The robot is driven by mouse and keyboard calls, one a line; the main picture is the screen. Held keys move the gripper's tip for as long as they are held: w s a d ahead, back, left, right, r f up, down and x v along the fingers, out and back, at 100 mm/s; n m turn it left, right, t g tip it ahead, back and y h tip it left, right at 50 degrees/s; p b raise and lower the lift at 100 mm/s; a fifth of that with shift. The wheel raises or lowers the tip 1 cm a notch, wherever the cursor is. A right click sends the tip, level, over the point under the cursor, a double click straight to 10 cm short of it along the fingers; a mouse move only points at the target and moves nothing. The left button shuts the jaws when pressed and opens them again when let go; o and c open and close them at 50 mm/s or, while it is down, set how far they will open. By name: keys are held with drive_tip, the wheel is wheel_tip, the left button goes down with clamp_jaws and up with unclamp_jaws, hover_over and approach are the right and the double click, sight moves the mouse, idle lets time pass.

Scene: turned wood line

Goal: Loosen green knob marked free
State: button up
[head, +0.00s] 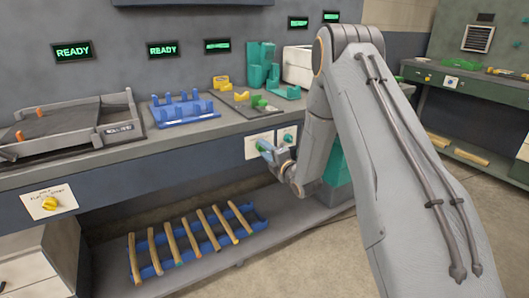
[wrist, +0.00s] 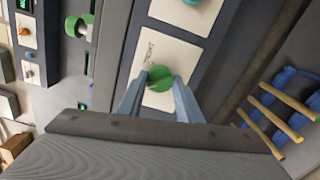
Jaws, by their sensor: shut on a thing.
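A green knob (wrist: 159,77) sits on a white plate (wrist: 165,48) in the wrist view. My gripper (wrist: 158,88) is shut on this knob, with one blue-grey finger on each side of it. In the head view my gripper (head: 266,149) is at the front panel of the bench, against the white plate (head: 251,145). The knob is mostly hidden by the fingers there. The lettering on the plate is partly covered and too small to read for certain. A second, teal knob (head: 287,138) is on the neighbouring plate to the right.
A yellow knob (head: 50,203) is on a plate at the far left. Blue cradles (head: 183,108) and a grey tray (head: 75,128) stand on the bench. Below, a blue rack (head: 262,213) holds several wooden rods. Open floor lies at the right.

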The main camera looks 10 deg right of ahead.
drive_tip(key=shift+f+n, duration=0.1)
drive_tip(key=shift+n, duration=0.8)
drive_tip(key=shift+b, duration=0.3)
drive_tip(key=o, duration=1)
drive_tip(key=shift+o, duration=0.2)
drive_tip(key=shift+s, duration=0.1)
drive_tip(key=v, duration=0.7)
drive_tip(key=shift+s, duration=0.3)
